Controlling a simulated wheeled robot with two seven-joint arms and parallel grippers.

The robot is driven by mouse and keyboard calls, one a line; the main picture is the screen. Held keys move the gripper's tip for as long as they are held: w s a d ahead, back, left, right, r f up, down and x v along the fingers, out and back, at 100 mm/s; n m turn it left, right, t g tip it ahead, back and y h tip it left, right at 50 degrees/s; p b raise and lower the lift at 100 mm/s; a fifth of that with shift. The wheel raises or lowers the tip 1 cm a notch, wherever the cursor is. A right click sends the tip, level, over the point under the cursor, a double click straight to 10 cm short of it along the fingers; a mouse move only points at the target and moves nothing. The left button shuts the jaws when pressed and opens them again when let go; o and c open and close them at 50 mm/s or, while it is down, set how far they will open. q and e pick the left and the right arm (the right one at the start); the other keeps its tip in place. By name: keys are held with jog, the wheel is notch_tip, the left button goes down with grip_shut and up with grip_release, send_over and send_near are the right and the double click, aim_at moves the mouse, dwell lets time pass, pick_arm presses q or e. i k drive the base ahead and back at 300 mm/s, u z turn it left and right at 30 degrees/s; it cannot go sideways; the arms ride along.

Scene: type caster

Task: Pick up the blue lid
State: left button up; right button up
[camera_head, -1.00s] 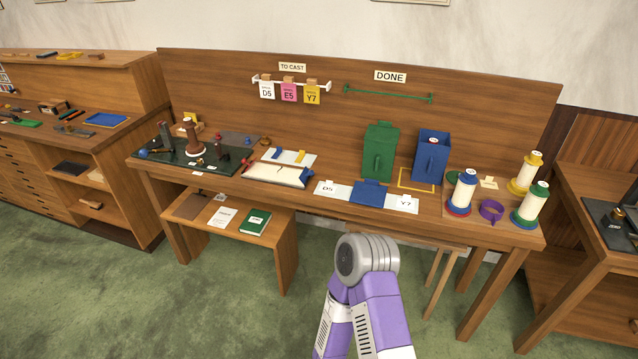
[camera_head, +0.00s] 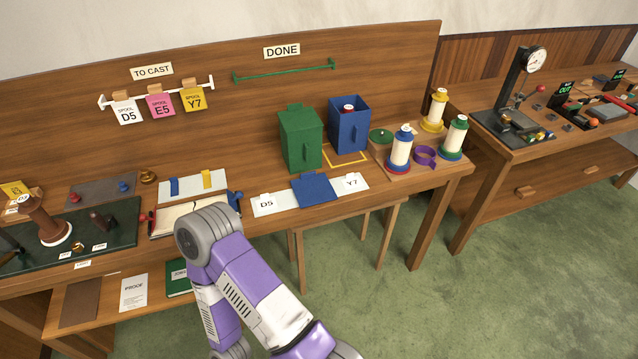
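The blue lid (camera_head: 315,191) is a flat blue square with a small tab at its back edge. A purple and white arm link of mine (camera_head: 235,270) shows at the bottom, left of the lid. Neither of my grippers is in view.
A side bench (camera_head: 560,146) with a gauge stands at right. Green floor is open in front.

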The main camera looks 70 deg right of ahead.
aim_at(312, 189)
jog(key=z, duration=0.85)
jog(key=i, duration=0.75)
jog(key=z, duration=0.85)
